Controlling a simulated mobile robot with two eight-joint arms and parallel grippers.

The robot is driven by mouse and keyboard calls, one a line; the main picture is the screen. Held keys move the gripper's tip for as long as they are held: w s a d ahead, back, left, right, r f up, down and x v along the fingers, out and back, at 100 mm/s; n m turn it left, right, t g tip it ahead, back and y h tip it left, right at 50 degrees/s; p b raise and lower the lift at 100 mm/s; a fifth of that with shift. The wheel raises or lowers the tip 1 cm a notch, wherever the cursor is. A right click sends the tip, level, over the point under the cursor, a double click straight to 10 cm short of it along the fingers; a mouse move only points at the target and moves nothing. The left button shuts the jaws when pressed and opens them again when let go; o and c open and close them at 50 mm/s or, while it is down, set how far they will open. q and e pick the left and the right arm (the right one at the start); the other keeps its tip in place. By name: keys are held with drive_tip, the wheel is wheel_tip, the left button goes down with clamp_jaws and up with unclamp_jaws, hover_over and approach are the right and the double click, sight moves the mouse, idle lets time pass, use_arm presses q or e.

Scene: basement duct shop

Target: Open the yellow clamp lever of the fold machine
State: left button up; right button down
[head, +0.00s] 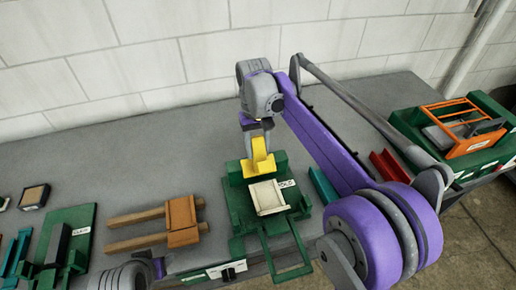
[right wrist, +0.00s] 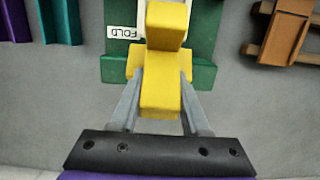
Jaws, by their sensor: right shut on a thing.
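The fold machine (head: 236,208) is a green fixture labelled FOLD, standing near the bench's front edge in the head view. A cream channel-shaped piece (head: 267,198) lies on it, and a green frame-like handle projects from its front. The yellow clamp lever (head: 259,162) stands up at the machine's back. My right gripper (head: 260,138) comes down from above and is shut on the lever. In the right wrist view, the gripper's grey fingers (right wrist: 160,100) flank the yellow lever (right wrist: 160,75) on both sides. A grey and purple part of my left arm shows at the bottom left; its gripper is out of sight.
A brown wooden clamp-like piece (head: 182,220) lies left of the machine, and another green fixture (head: 79,240) beyond it. A teal channel (head: 322,186) and a red channel (head: 389,166) lie right. A green and orange machine (head: 454,145) stands far right. The bench behind is clear.

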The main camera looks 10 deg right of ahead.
drive_tip(key=shift+w+f, duration=0.1)
drive_tip(key=shift+f, duration=0.05)
idle(0.6)
drive_tip(key=c, duration=0.7)
unclamp_jaws()
use_arm(q)
drive_tip(key=shift+w+f, duration=0.1)
drive_tip(key=shift+w, duration=0.05)
use_arm(e)
drive_tip(key=o, duration=0.3)
drive_tip(key=shift+w, duration=0.15)
use_arm(q)
drive_tip(key=shift+w+r+p, duration=0.35)
drive_tip(key=shift+r+p, duration=0.2)
drive_tip(key=shift+r, duration=0.35)
use_arm(e)
drive_tip(key=r, duration=0.3)
drive_tip(key=w+r, duration=0.1)
drive_tip(key=r, duration=0.6)
drive_tip(key=shift+w+r, duration=0.25)
drive_tip(key=shift+r, duration=0.15)
